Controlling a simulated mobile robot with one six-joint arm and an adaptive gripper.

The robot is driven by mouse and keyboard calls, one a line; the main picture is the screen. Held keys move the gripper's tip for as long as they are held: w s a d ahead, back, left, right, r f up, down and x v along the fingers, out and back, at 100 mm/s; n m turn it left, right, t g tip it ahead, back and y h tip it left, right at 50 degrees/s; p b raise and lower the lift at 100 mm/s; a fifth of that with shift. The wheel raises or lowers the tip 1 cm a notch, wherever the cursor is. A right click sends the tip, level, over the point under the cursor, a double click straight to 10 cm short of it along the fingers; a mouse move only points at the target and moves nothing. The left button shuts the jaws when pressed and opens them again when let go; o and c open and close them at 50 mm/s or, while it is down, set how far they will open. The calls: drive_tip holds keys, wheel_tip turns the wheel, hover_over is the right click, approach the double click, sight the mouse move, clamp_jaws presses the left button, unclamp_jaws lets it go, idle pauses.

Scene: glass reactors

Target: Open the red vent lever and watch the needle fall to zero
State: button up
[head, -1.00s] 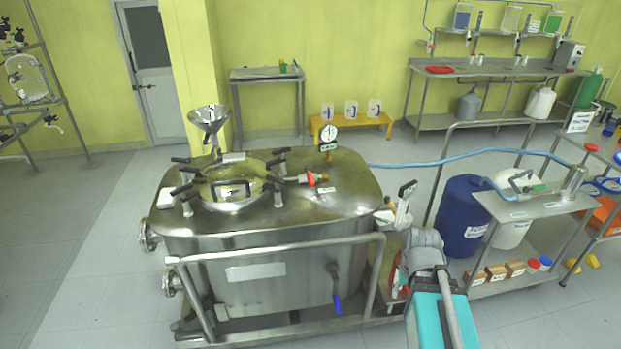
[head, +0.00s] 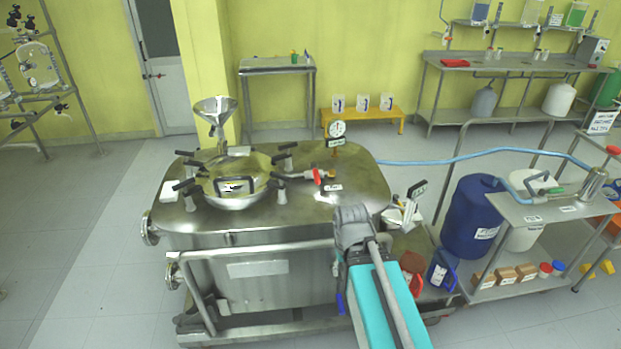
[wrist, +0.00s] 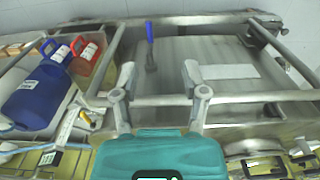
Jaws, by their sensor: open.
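The red vent lever (head: 318,177) sits on a short pipe fitting on top of the steel reactor (head: 352,190), right of its round hatch. Behind it stands a white round gauge (head: 337,129) on a stem. Its needle is too small to read. In the wrist view my gripper (wrist: 158,78) is open and empty, its two grey fingers apart over the reactor's side rail. In the head view my arm is in front of the reactor's front right corner, below and right of the lever. My fingers are hidden there. I cannot make out the lever in the wrist view.
A metal guard rail (head: 215,256) runs along the reactor's front. A blue-handled valve (wrist: 150,32) hangs below it. At right are a blue drum (head: 470,215), a steel side table (head: 545,213) and a blue hose (head: 440,161). Several clamp handles ring the hatch.

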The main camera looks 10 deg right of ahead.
drive_tip(key=shift+o, duration=0.8)
drive_tip(key=w+a+f+t+y+b, duration=0.1)
drive_tip(key=w+t+b, duration=0.1)
drive_tip(key=w, duration=0.4)
drive_tip(key=w+a+f+m+t+y+b, duration=0.1)
drive_tip(key=w+a+t+y+b, duration=0.15)
drive_tip(key=w, duration=0.35)
drive_tip(key=w+a+f+t+y+b, duration=0.1)
drive_tip(key=w+t+b, duration=0.15)
drive_tip(key=w, duration=0.45)
drive_tip(key=w+d+r+m+t+b, duration=0.1)
drive_tip(key=w+d+t+b, duration=0.1)
drive_tip(key=w, duration=0.2)
drive_tip(key=w+d+r+m+t+b, duration=0.1)
drive_tip(key=w+d+m+t+b, duration=0.1)
drive_tip(key=w, duration=0.3)
drive_tip(key=w+d+r+m+t+b, duration=0.1)
drive_tip(key=w+d+t, duration=0.1)
drive_tip(key=w, duration=0.2)
drive_tip(key=shift+w+r+m+t+b, duration=0.15)
drive_tip(key=shift+w+m+t+b, duration=0.1)
drive_tip(key=shift+m+t+b, duration=0.15)
drive_tip(key=shift+w+d+r+h, duration=0.25)
drive_tip(key=shift+d, duration=0.15)
